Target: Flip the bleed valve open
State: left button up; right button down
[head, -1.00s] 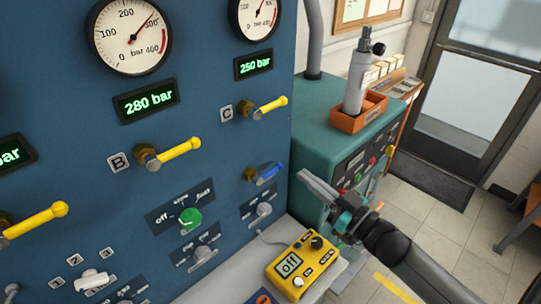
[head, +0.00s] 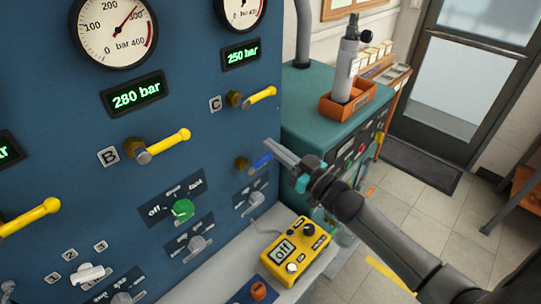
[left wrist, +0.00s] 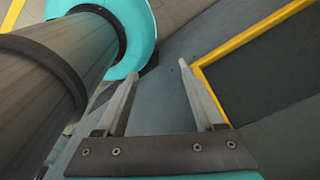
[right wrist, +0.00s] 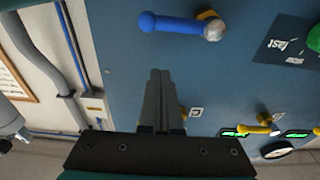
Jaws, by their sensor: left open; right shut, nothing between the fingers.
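The bleed valve appears to be the small valve with a blue lever (head: 260,161) low on the right of the blue panel. The lever points to the right and slightly up in the head view. In the right wrist view the blue lever (right wrist: 180,25) lies across the top, beyond the fingertips. My right gripper (head: 270,147) is shut and empty, its fingertips close to the lever; contact cannot be told. The shut fingers also show in the right wrist view (right wrist: 159,72). My left gripper (left wrist: 156,75) is open and empty, away from the panel.
Yellow-handled valves (head: 160,144) stick out from the panel. A green knob (head: 183,209) sits below. A yellow meter (head: 296,251) reading "off" rests on the grey ledge. A teal cabinet (head: 310,105) with an orange tray (head: 348,103) stands right of the panel.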

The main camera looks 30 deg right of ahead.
aim_at(261, 162)
jog(key=shift+x, duration=1.1)
jog(key=f, duration=0.3)
jog(key=shift+s+d, duration=0.1)
jog(key=shift+s, duration=0.25)
jog(key=shift+s+f, duration=0.1)
jog(key=shift+f, duration=0.4)
